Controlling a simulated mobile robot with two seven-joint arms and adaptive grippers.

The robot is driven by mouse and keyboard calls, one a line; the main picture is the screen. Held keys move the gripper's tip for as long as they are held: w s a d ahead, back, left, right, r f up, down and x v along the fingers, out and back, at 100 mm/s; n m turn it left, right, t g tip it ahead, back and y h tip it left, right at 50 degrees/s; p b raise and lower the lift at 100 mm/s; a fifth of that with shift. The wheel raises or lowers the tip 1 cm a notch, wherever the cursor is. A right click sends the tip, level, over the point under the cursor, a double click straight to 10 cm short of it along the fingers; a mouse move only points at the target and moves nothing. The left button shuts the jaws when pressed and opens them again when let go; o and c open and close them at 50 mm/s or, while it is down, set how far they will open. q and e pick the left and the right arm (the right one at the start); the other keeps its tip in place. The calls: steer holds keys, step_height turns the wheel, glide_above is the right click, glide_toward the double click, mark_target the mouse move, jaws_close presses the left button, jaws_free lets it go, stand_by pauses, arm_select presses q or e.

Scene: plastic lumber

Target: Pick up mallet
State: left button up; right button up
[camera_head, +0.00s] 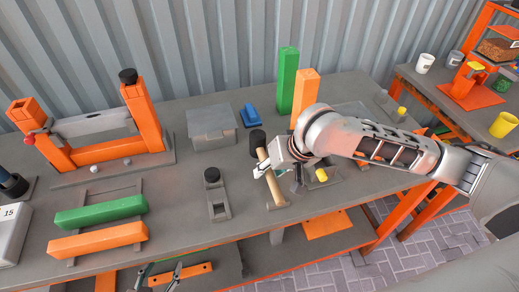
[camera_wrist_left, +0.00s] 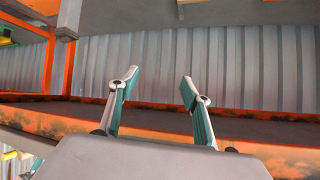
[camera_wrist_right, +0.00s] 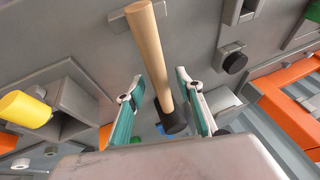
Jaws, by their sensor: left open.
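The mallet has a black head (camera_head: 257,138) and a pale wooden handle (camera_head: 275,190). It is on the grey workbench, head toward the back and handle toward the front edge. My right gripper (camera_head: 265,170) is at the handle, with its arm reaching in from the right. In the right wrist view, the handle (camera_wrist_right: 150,50) runs between the two spread fingers (camera_wrist_right: 159,78), with gaps visible beside it; the black head (camera_wrist_right: 173,121) shows beyond. My left gripper (camera_head: 162,269) is open and empty at the bottom of the head view, below the bench's front edge.
A grey box (camera_head: 212,128), a blue block (camera_head: 250,116) and upright green (camera_head: 287,80) and orange (camera_head: 305,95) bars stand behind. A small black-topped fixture (camera_head: 217,195) is left of the mallet. Green (camera_head: 100,212) and orange (camera_head: 98,240) bars lie at left.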

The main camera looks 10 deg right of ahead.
arm_select(q)
steer(key=shift+s, duration=0.15)
arm_select(e)
jaws_close()
arm_select(q)
steer(key=shift+s+a+f, duration=0.2)
steer(key=shift+f, duration=0.15)
arm_select(e)
steer(key=shift+r, duration=0.1)
